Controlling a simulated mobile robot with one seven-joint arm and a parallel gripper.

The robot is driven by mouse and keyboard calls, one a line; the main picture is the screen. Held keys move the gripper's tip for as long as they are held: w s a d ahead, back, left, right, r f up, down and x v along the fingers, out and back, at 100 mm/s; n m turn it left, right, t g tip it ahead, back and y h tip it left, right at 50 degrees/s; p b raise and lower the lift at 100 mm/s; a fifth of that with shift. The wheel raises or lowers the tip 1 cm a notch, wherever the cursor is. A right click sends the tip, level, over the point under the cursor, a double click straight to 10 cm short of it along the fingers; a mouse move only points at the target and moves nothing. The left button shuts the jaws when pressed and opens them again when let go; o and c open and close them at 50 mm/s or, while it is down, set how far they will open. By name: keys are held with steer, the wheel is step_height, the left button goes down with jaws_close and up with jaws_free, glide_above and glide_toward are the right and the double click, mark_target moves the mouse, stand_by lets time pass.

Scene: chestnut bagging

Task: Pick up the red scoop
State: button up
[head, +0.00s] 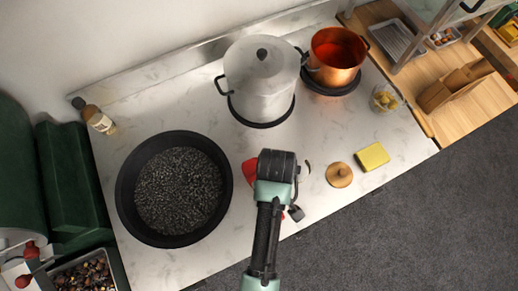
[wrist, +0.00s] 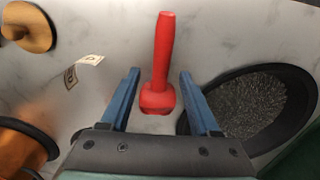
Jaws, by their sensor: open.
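The red scoop lies on the white marble counter. My gripper (wrist: 160,75) is open and empty. Its fingers stand on either side of the scoop, apart from it. In the head view my fingers are mostly hidden behind the wrist.
A wide black pan of dark grains (head: 123,190) stands left of my gripper. A steel pot (head: 262,85) and a copper pot (head: 335,75) stand behind. A round wooden lid (head: 339,174) and a yellow sponge (head: 373,157) lie to the right. A bottle (head: 98,119) stands at the back left.

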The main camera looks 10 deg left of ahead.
steer(key=shift+w+a+f+p, duration=0.1)
steer(key=shift+f+p, duration=0.1)
steer(key=shift+f, duration=0.95)
steer(key=shift+w+a+f+p, duration=0.1)
steer(key=shift+f+p, duration=0.05)
steer(key=shift+f, duration=1)
jaws_close()
